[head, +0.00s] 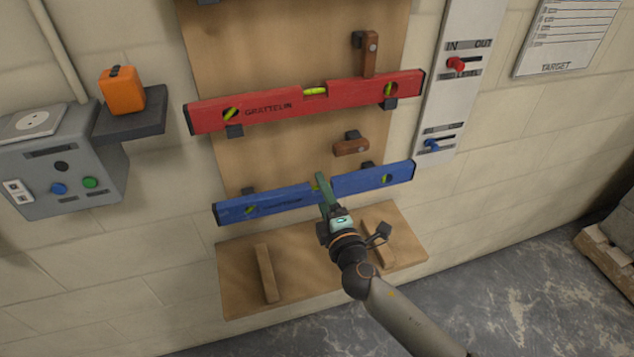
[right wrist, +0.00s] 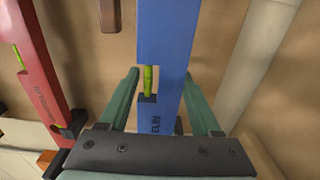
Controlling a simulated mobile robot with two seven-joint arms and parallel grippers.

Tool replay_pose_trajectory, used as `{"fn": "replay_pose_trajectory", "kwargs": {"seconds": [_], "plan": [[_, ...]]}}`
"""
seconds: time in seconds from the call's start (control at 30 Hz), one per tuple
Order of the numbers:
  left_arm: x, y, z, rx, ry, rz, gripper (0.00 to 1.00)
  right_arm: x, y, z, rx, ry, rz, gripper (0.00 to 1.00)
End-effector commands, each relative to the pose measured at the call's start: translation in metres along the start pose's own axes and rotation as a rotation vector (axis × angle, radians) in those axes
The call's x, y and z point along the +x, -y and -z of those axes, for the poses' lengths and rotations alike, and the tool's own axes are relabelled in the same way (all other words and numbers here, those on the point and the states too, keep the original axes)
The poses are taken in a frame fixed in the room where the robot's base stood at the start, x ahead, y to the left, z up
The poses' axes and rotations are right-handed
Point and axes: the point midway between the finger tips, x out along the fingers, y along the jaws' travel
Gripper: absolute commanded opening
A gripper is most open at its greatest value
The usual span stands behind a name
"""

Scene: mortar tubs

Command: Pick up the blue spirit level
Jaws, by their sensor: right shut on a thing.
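The blue spirit level (head: 372,179) is long and slightly tilted, its right end higher, in front of the wooden board. My right gripper (head: 322,186) is shut on it near its middle, by the green vial. In the right wrist view the blue level (right wrist: 165,35) runs between the two green fingers of the gripper (right wrist: 163,95). Dark pegs (head: 248,190) show just above the level's top edge; I cannot tell whether it touches any support. My left gripper is not in view.
A red spirit level (head: 330,99) rests on dark pegs above the blue one. A wooden shelf (head: 325,250) is below. A grey box (head: 65,165) and an orange case (head: 122,92) are left. A panel with IN and OUT sliders (head: 460,65) is right.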

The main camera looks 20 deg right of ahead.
Motion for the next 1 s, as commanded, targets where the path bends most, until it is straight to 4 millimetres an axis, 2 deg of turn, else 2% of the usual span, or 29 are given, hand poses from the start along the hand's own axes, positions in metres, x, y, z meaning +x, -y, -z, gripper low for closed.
{"fn": "replay_pose_trajectory", "kwargs": {"seconds": [0.6, 1.0], "plan": [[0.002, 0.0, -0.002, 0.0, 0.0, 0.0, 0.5, -0.048, -0.001, 0.0, 0.001, 0.001, -0.003, 0.02], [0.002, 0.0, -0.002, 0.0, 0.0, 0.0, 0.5, -0.055, -0.002, 0.0, 0.0, 0.001, -0.004, 0.02]]}}
